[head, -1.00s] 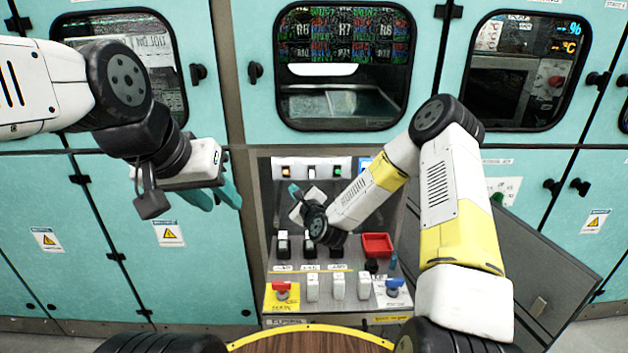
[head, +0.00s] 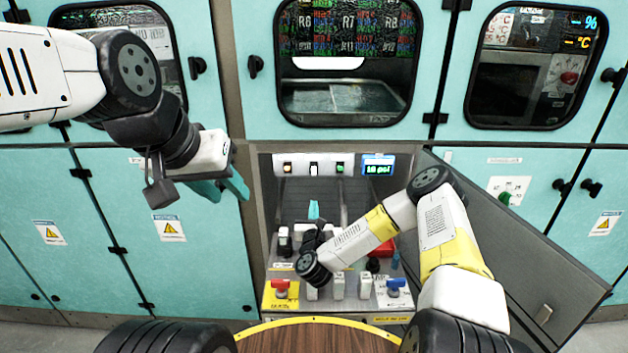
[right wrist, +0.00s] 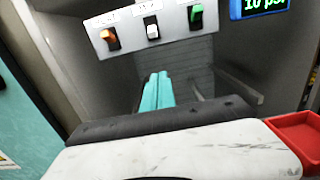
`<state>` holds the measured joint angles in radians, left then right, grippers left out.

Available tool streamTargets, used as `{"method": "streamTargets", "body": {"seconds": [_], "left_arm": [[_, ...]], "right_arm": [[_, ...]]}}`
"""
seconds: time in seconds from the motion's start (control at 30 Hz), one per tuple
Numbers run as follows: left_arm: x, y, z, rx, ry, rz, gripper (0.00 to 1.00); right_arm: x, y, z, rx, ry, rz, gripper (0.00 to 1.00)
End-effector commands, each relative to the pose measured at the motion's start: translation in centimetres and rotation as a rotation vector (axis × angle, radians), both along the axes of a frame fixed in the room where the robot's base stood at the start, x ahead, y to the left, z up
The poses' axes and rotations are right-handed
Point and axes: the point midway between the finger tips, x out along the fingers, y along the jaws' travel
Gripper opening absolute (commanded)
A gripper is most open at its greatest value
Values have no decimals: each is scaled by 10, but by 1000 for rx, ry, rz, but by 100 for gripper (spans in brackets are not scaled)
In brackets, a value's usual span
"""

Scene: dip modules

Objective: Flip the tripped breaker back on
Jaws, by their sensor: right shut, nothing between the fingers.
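The open panel (head: 268,296) holds a row of black-and-white switches, of which the left one (head: 283,240) shows clearly. My right gripper and forearm hide the others in that row. Several white blocks (head: 338,287) stand in the front row. I cannot tell which part is the tripped breaker. My right gripper (head: 314,209) is shut and empty above the switch row, pointing toward the back. Its teal fingers lie together in the right wrist view (right wrist: 158,78), below the rocker switches. My left gripper (head: 222,190) is open and empty, outside the panel to the left.
Orange, white (head: 314,169) and green rockers line the back, beside a display (head: 378,166) reading 10 psi. Red (head: 281,288) and blue (head: 395,287) handles flank the front row. A red tray (right wrist: 300,140) is at right. An open dark door (head: 530,250) leans beyond my right arm.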

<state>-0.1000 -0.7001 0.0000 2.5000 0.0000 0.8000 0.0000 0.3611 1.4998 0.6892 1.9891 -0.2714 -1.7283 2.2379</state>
Motion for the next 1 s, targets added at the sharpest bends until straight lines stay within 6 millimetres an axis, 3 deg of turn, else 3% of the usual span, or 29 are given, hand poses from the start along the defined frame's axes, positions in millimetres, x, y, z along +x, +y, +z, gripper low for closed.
{"method": "streamTargets", "body": {"seconds": [0.17,0.6,0.8,1.0], "left_arm": [[0,0,0,0,0,0,36],[0,0,0,0,0,0,36],[0,0,0,0,0,0,36],[0,0,0,0,0,0,36]], "right_arm": [[17,0,2,-4,-4,-1,0],[100,0,6,-3,-4,-1,0],[90,0,30,-2,-2,3,0],[85,0,42,-2,-1,1,0]]}}
